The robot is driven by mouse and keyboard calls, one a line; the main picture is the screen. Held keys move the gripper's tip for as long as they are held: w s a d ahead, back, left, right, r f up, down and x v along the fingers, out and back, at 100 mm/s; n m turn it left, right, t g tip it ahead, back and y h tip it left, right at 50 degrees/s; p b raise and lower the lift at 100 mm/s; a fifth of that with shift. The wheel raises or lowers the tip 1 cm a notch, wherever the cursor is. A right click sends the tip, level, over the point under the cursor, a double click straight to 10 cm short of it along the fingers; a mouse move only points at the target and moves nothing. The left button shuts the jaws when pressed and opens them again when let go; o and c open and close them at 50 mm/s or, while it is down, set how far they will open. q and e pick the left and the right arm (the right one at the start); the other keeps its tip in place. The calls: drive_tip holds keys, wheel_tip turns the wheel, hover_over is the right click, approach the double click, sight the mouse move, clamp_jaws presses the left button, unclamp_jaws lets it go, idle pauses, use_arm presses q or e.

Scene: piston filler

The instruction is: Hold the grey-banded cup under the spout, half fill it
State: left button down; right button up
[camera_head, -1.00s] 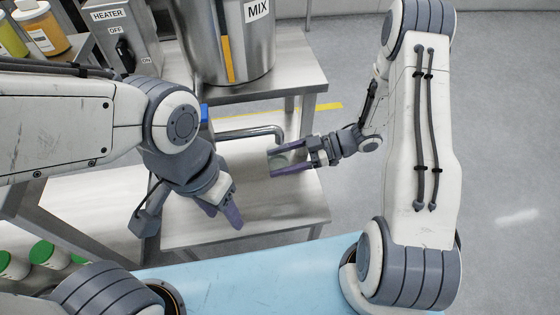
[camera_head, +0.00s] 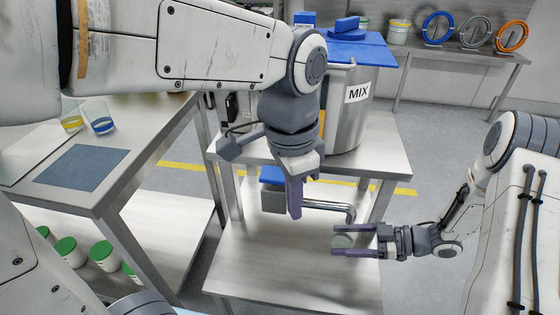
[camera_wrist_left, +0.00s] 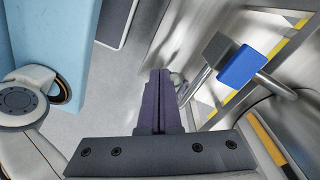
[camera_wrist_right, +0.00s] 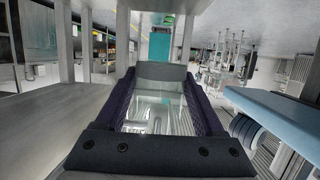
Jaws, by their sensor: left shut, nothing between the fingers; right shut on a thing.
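The clear cup (camera_head: 343,241) is between the fingers of my right gripper (camera_head: 355,243), just below the open end of the bent metal spout (camera_head: 350,212). In the right wrist view the cup (camera_wrist_right: 155,105) is see-through, with a dark grey band (camera_wrist_right: 160,71) at its far edge; I make out no liquid. My left gripper (camera_head: 295,202) is shut and empty, pointing down in front of the spout pipe, near the blue-topped grey block (camera_head: 272,198). The left wrist view shows its closed fingers (camera_wrist_left: 158,105) apart from the blue cap (camera_wrist_left: 238,66).
The steel MIX vessel (camera_head: 350,115) with a blue lid stands on the upper shelf. On the left table are a yellow-banded cup (camera_head: 70,115), a blue-banded cup (camera_head: 98,116) and a blue mat (camera_head: 80,165). Green-lidded jars (camera_head: 104,254) stand below. The lower steel shelf (camera_head: 290,275) is mostly clear.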

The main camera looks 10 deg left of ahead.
sight(275, 178)
use_arm(q)
drive_tip(key=w+a+r+m, duration=0.2)
drive_tip(key=w+r+m, duration=0.1)
drive_tip(key=r, duration=0.3)
drive_tip(key=w+a+r+m, duration=0.2)
drive_tip(key=w+r+m, duration=0.1)
drive_tip(key=w+r, duration=0.3)
drive_tip(key=shift+a+r+y, duration=0.3)
drive_tip(key=shift+a+r, duration=0.1)
drive_tip(key=shift+r, duration=0.25)
wheel_tip(275, 178, down, 14)
drive_tip(key=shift+f, duration=0.1)
drive_tip(key=shift+f, duration=0.9)
drive_tip(key=shift+s+f, duration=0.1)
drive_tip(key=shift+f, duration=0.05)
idle(0.6)
